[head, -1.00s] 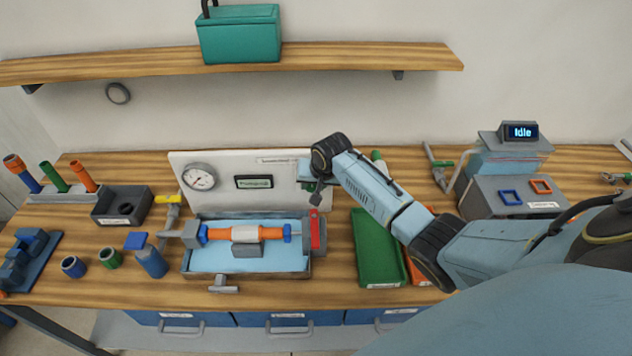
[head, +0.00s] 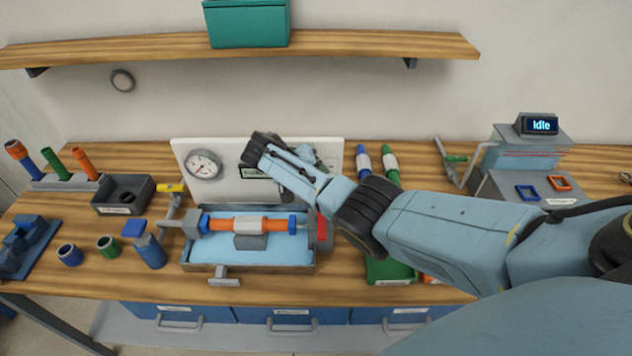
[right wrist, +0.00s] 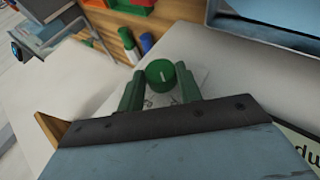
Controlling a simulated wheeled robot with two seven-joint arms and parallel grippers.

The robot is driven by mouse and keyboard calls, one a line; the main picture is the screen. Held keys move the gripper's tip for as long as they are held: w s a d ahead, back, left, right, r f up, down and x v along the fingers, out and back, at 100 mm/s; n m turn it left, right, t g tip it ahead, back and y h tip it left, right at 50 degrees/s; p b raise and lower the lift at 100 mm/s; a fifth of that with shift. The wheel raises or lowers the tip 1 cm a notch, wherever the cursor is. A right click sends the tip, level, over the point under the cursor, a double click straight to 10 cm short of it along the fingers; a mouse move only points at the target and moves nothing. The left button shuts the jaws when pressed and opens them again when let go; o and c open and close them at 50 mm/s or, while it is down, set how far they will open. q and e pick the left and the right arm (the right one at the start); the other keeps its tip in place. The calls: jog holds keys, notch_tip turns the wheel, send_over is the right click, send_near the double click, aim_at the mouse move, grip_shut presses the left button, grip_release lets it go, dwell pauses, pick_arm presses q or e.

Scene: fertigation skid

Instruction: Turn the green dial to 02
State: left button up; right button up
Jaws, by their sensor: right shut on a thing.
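The green dial (right wrist: 160,71) shows in the right wrist view as a round knob with a pale pointer line on its face. It stands on a white panel (head: 236,187), with faint scale markings beside it that are too small to read. My right gripper (right wrist: 160,84) is shut on the dial, one green finger on each side of it. In the head view my right arm crosses in front of the panel and hides the dial. My left gripper is in neither view.
A pressure gauge (head: 204,165) is on the panel's left. Below it a tray (head: 215,284) holds an orange and white cartridge. A green bin (head: 390,272) lies under my arm. A grey device reading "Idle" (head: 540,125) stands at the right. A shelf (head: 130,46) runs above.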

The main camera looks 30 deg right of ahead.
jog(key=shift+w+a+f+g+h+b, duration=0.1)
jog(key=shift+g+h+b, duration=0.3)
jog(key=shift+h+b, duration=0.45)
jog(key=o, duration=1)
jog(key=b+v, duration=0.1)
jog(key=v, duration=1.2)
jog(key=shift+r, duration=0.3)
jog(key=shift+f, duration=0.1)
